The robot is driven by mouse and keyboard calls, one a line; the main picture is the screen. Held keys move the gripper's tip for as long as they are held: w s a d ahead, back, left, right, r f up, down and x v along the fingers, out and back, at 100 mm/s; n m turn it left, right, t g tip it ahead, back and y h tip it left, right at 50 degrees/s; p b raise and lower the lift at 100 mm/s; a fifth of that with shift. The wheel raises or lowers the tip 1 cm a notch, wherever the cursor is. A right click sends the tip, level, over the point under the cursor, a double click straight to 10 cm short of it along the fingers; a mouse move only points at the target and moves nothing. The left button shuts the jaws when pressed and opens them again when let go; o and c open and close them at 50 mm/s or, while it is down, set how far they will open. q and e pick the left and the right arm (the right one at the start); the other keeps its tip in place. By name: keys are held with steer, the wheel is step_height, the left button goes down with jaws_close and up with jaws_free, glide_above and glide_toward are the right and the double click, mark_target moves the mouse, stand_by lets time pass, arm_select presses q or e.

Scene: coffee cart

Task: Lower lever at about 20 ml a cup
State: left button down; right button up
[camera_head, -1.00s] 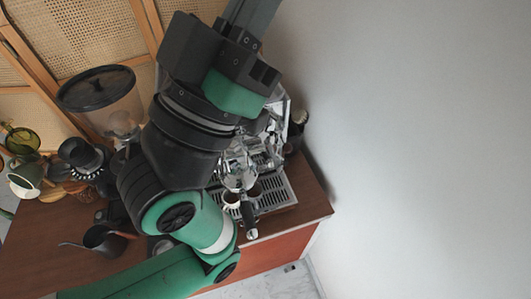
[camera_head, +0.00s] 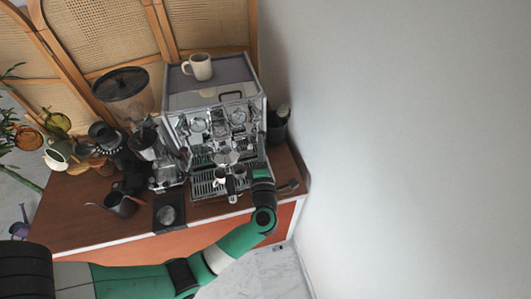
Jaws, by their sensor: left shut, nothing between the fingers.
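A chrome espresso machine (camera_head: 213,100) stands on the wooden cart. Its shiny group head (camera_head: 226,157) is at the front middle. The lever is too small to make out clearly among the chrome parts. A dark portafilter handle (camera_head: 231,188) points toward me below the group. Two small light cups, a left one (camera_head: 219,177) and a right one (camera_head: 240,172), are on the drip tray (camera_head: 204,187) beside the handle. My left gripper (camera_head: 261,171) is at the machine's right front, shut and empty, just right of the cups. Its fingertips are hardly visible. My right gripper is out of view.
A mug (camera_head: 201,67) stands on the machine. A grinder (camera_head: 121,84), kettle (camera_head: 121,204) and dark tamping mat (camera_head: 169,213) are to the left. A dark container (camera_head: 278,124) stands right of the machine, near the white wall (camera_head: 410,130).

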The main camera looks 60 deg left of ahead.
arm_select(q)
steer(key=m+g+h+p, duration=0.1)
steer(key=m+p, duration=0.1)
steer(key=p, duration=0.1)
glide_toward(248, 145)
step_height(248, 145, up, 2)
steer(key=w+a, duration=0.1)
steer(key=b+x, duration=0.4)
steer(key=x, duration=0.4)
steer(key=shift+s+a, duration=0.15)
steer(key=shift+a, duration=0.15)
steer(key=shift+r+p, duration=0.2)
steer(key=shift+p, duration=0.2)
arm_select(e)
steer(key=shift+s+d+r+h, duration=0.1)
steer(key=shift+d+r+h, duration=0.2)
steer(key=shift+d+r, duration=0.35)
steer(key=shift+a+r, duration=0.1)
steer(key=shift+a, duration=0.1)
